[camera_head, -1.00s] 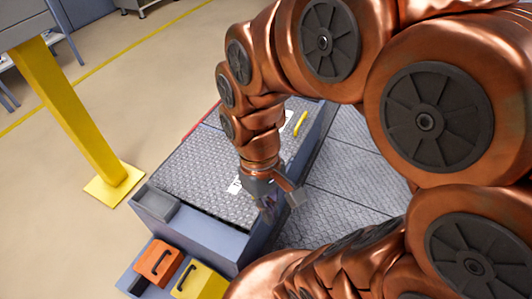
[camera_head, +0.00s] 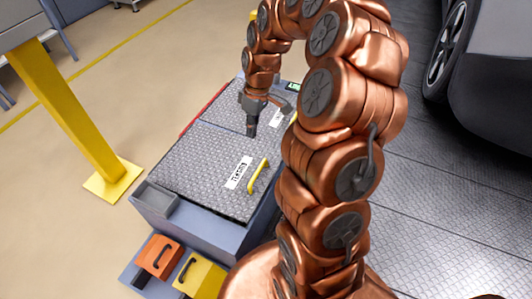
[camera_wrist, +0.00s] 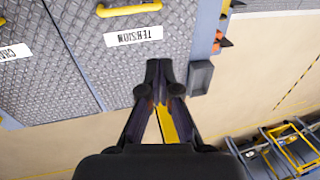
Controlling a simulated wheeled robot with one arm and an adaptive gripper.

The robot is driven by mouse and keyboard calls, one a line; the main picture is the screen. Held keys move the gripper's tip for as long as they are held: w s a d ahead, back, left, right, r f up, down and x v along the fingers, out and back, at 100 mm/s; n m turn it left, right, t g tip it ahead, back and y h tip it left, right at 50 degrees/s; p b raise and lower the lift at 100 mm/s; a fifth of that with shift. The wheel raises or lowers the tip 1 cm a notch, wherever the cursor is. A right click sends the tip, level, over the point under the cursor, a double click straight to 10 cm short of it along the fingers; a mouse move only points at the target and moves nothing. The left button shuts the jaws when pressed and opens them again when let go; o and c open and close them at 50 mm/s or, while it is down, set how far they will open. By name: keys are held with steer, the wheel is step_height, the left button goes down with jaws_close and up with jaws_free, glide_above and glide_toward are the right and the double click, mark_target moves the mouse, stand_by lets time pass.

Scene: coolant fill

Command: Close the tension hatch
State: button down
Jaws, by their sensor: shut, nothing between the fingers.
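The tension hatch (camera_head: 200,160) is a grey diamond-plate lid on top of the blue-grey floor unit. It lies flat, level with the top, with no visible gap. Its white label (camera_head: 238,173) and yellow handle (camera_head: 258,176) are near its right side. In the wrist view the label reads TENSION (camera_wrist: 133,36) upside down, below the yellow handle (camera_wrist: 129,9). My gripper (camera_head: 251,132) is shut and empty, pointing down over the lid's far part, near the seam with the second hatch. In the wrist view my gripper (camera_wrist: 159,68) appears beside the label; contact cannot be told.
A second plate hatch (camera_head: 232,108) with a partly hidden label (camera_wrist: 15,52) lies behind. A small grey tray (camera_head: 155,198) sits at the front corner. An orange box (camera_head: 158,257) and a yellow box (camera_head: 200,278) stand in front. A yellow post (camera_head: 75,110) is at left; a dark vehicle (camera_head: 495,70) is at right.

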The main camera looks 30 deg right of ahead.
steer(key=w+d+f, duration=0.3)
steer(key=d+f, duration=0.3)
steer(key=d, duration=0.4)
glide_above(269, 168)
steer(key=w, duration=0.1)
steer(key=shift+t, duration=0.3)
steer(key=x, duration=0.4)
steer(key=d+x, duration=0.1)
steer(key=x, duration=0.4)
steer(key=d+b+x, duration=0.1)
steer(key=x, duration=0.3)
steer(key=shift+w+f, duration=0.2)
steer(key=shift+f, duration=0.4)
steer(key=shift+d, duration=0.1)
steer(key=f, duration=0.1)
steer(key=f+b, duration=0.1)
steer(key=f, duration=0.1)
steer(key=s+f, duration=0.1)
steer(key=f, duration=0.1)
steer(key=shift+d+f, duration=0.15)
steer(key=shift+d, duration=0.1)
steer(key=shift+s+f, duration=0.2)
steer(key=shift+f, duration=0.25)
steer(key=shift+d, duration=0.15)
